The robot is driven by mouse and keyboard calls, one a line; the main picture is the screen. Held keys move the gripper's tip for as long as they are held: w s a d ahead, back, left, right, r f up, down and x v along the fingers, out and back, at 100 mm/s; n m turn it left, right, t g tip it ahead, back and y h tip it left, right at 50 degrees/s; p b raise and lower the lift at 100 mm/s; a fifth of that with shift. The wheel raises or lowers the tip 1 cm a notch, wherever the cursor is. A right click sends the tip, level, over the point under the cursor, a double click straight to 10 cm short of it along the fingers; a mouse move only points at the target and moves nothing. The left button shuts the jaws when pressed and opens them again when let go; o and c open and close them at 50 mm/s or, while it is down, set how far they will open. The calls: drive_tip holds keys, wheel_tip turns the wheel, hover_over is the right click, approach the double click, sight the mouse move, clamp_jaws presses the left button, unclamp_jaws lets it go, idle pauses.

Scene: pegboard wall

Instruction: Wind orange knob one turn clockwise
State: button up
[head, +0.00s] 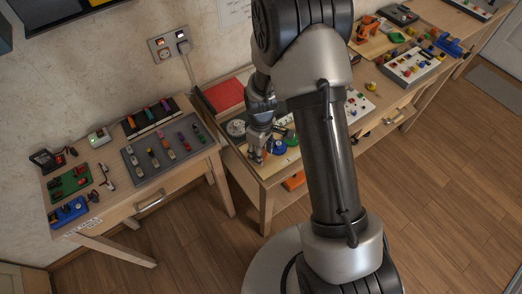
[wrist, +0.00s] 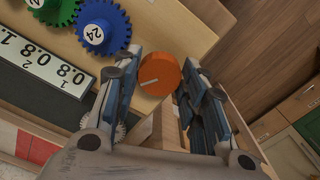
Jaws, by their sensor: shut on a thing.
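The orange knob (wrist: 158,75) is a round disc with a short white line on its face, in the middle of the wrist view. The line points toward the lower left there. My gripper (wrist: 162,72) has one finger on each side of the knob and is shut on it. In the head view my gripper (head: 258,150) is over the front left corner of the middle bench, and it mostly hides the knob.
A blue gear (wrist: 103,28) marked 24 and a green gear (wrist: 55,8) are close to the knob. A white number strip (wrist: 38,62) lies left of the fingers. The bench edge is near on the right, with wooden floor (wrist: 285,50) beyond.

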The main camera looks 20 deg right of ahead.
drive_tip(key=m+p, duration=0.1)
drive_tip(key=m, duration=1)
drive_tip(key=shift+a, duration=0.15)
drive_tip(key=shift+m, duration=0.3)
idle(0.4)
drive_tip(key=o, duration=1.1)
drive_tip(key=shift+c, duration=0.2)
wheel_tip(320, 180, up, 12)
